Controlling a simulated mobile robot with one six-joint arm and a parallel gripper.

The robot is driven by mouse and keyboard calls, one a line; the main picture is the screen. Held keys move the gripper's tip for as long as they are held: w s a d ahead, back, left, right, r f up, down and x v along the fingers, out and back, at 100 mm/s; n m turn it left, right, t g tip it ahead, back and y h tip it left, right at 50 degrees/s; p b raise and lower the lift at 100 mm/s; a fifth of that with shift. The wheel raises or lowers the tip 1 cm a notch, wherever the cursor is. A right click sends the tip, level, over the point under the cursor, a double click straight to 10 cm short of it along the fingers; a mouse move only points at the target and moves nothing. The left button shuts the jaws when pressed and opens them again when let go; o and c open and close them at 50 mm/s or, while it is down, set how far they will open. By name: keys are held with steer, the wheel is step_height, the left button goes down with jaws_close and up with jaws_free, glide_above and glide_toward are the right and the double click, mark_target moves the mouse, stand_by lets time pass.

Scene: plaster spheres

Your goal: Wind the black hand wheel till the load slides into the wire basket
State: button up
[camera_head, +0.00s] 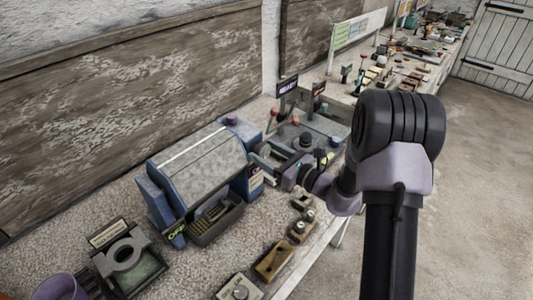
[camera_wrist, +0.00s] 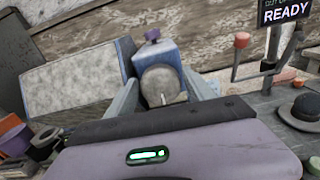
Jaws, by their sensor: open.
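A blue machine with a grey curved cover (camera_head: 200,155) stands on the bench; the cover also fills the left of the wrist view (camera_wrist: 75,80). A round grey-brown disc (camera_wrist: 160,84) with a small pale pin sits at the machine's blue end block, between my fingers in the wrist view. I cannot tell if it is the hand wheel; it does not look black. A dark open tray (camera_head: 217,222) at the machine's front may be the wire basket. No load is clearly visible. My gripper (camera_head: 270,168) is open at the machine's right end, its fingers (camera_wrist: 163,92) either side of the disc.
A black domed knob (camera_head: 306,141) and red-topped levers stand right of the machine, below a READY sign (camera_wrist: 286,11). A grey ring fixture (camera_head: 124,256) and purple cup (camera_head: 60,288) are at lower left. Small blocks (camera_head: 273,262) line the front edge. Open floor lies right.

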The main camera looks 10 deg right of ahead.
steer(key=c, duration=1.1)
steer(key=shift+o, duration=0.2)
steer(key=shift+f+n+b, duration=0.25)
steer(key=shift+n+b, duration=0.05)
steer(key=shift+b, duration=0.35)
steer(key=shift+n+b, duration=0.5)
steer(key=shift+b, duration=0.05)
steer(key=shift+s+r+n, duration=0.1)
steer(key=shift+r+n, duration=0.1)
steer(key=shift+n, duration=0.1)
steer(key=o, duration=1.1)
steer(key=shift+c, duration=0.2)
